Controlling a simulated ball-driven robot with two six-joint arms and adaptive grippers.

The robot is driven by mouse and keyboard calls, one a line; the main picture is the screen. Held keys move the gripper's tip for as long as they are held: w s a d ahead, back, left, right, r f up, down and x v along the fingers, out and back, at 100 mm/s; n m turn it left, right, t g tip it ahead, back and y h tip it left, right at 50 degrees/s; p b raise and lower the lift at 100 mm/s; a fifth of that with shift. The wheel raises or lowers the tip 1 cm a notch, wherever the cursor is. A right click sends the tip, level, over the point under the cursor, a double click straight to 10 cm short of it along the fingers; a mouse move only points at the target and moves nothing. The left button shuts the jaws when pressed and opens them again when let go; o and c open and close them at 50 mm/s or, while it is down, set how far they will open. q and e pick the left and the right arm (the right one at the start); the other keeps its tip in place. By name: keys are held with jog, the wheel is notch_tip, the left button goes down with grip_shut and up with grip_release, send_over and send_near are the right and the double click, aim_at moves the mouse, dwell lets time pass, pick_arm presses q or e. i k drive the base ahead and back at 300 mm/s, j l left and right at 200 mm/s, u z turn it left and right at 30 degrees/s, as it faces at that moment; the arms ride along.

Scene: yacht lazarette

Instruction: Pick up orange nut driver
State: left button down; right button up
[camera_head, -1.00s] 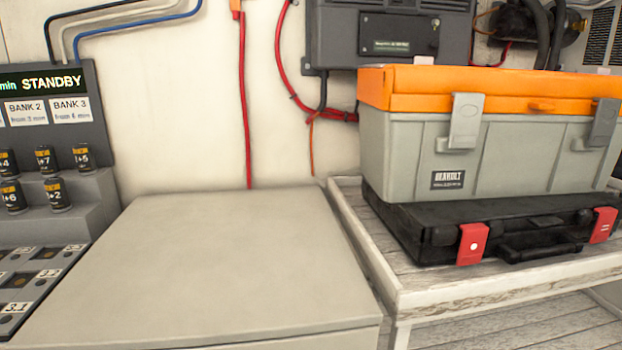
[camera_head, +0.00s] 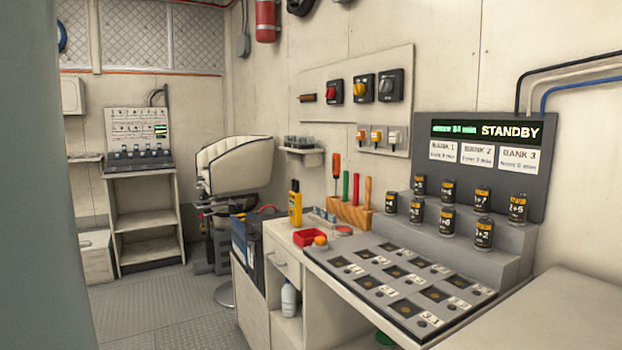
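A tool with an orange handle (camera_head: 336,162) and a thin dark shaft stands upright at the left end of a wooden tool block (camera_head: 352,214). It looks like the orange nut driver, but its tip is hidden in the block. To its right in the block stand a green tool (camera_head: 346,186), a red tool (camera_head: 356,188) and a wooden-handled tool (camera_head: 367,193). The block is at the back of the bench, left of the numbered cells. Neither of my grippers is in view.
A sloped slot panel (camera_head: 400,283) fills the bench front. A padded seat (camera_head: 235,165) stands beyond. Open floor (camera_head: 165,305) lies at left. A grey-green upright surface (camera_head: 35,200) blocks the left edge.

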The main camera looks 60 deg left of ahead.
aim_at(336, 157)
jog(key=u, duration=1.75)
jog(key=z, duration=2.55)
jog(key=i+z, duration=0.2)
jog(key=i, duration=0.25)
jog(key=k+j, duration=0.1)
jog(key=k+j+u, duration=0.15)
jog(key=k+u, duration=0.3)
jog(key=k+j+u, duration=0.25)
jog(key=k+u, duration=0.2)
jog(key=u, duration=1.6)
